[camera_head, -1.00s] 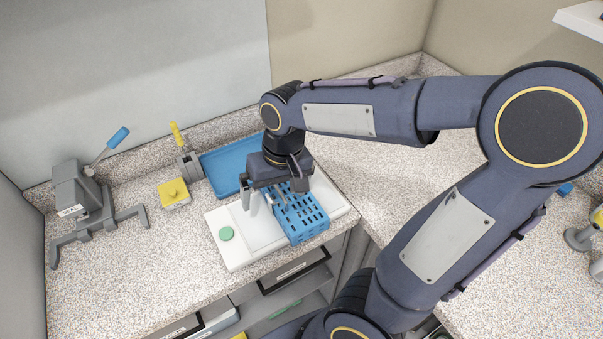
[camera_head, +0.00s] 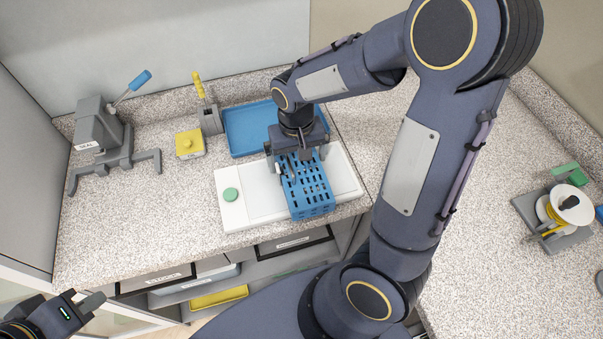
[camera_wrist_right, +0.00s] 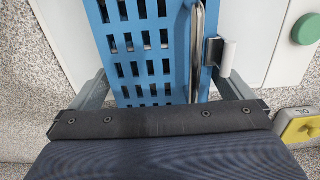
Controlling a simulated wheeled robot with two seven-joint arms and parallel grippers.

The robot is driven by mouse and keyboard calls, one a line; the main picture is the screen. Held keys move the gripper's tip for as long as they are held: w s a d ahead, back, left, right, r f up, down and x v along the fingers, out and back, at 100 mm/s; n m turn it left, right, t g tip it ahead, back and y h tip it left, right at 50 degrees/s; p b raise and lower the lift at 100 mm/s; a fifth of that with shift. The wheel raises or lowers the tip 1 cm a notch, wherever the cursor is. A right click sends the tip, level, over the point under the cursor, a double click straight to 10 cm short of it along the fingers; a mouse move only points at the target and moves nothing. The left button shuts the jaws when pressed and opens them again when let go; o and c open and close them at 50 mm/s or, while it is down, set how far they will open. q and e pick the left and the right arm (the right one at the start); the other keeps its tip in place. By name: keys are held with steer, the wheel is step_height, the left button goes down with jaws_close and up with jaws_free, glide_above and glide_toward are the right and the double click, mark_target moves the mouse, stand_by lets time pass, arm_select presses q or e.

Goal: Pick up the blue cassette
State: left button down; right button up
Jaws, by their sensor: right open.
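The blue cassette (camera_head: 312,197), a box with rows of slots, lies on a white plate-like device (camera_head: 258,205) with a round green button (camera_head: 230,194). My right gripper (camera_head: 297,168) is above the cassette's far end, pointing down. In the right wrist view the cassette (camera_wrist_right: 145,55) lies between my open fingers, with a gap to the left finger. A metal rod (camera_wrist_right: 197,50) runs along the cassette and a metal clip (camera_wrist_right: 224,56) is at its side near the right finger. My left gripper (camera_head: 82,300) is at the lower left, away from the cassette; its opening is unclear.
A blue tray (camera_head: 237,136) lies behind the white device. A yellow block (camera_head: 190,144), a yellow-handled holder (camera_head: 208,115) and a grey lever device (camera_head: 105,140) stand to the left. A reel device (camera_head: 560,212) is on the right counter. Drawers sit below the front edge.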

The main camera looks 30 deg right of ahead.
steer(key=shift+f, duration=0.35)
steer(key=c, duration=0.8)
steer(key=shift+c, duration=0.3)
steer(key=shift+r, duration=0.15)
